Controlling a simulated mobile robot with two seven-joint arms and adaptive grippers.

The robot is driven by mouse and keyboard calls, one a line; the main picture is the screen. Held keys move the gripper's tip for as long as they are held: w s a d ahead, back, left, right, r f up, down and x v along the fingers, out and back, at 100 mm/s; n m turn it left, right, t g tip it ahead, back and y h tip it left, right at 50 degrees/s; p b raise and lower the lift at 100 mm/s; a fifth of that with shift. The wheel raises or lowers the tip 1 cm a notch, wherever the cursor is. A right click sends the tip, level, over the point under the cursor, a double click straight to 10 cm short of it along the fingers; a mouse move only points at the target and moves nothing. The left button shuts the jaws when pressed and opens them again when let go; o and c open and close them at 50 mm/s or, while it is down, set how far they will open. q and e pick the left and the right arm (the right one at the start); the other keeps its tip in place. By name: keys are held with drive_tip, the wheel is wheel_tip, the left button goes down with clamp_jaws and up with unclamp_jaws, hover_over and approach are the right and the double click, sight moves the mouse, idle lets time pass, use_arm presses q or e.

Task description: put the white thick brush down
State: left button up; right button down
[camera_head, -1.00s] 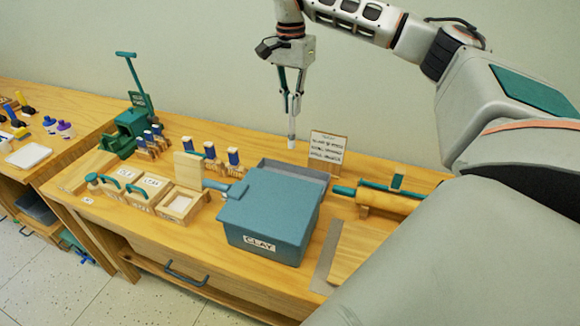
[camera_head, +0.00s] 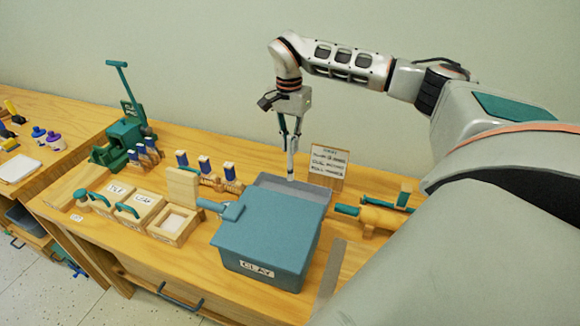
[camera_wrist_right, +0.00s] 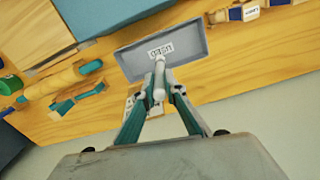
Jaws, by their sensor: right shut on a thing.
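My right gripper (camera_head: 291,146) hangs at the back of the table, shut on the white thick brush (camera_head: 291,165). The brush is roughly upright, its lower end pointing down at a grey tray (camera_head: 314,191) behind the blue clay bin. In the right wrist view the brush (camera_wrist_right: 159,82) sits between the fingers (camera_wrist_right: 160,92), with the labelled grey tray (camera_wrist_right: 193,40) beyond its tip. Whether the brush touches the tray is hard to tell. My left gripper is not in view.
The blue clay bin (camera_head: 265,235) stands in front of the tray. A written card (camera_head: 328,162) stands behind it to the right. A rolling pin (camera_head: 385,216) lies to the right. Wooden boxes (camera_head: 175,224) and blue-topped tools (camera_head: 204,165) are to the left.

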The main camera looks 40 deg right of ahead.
sight(290, 168)
wheel_tip(290, 168, down, 4)
drive_tip(key=shift+f, duration=0.6)
wheel_tip(290, 168, down, 3)
drive_tip(key=shift+f, duration=0.2)
drive_tip(key=c, duration=2.1)
unclamp_jaws()
drive_tip(key=shift+f, duration=0.15)
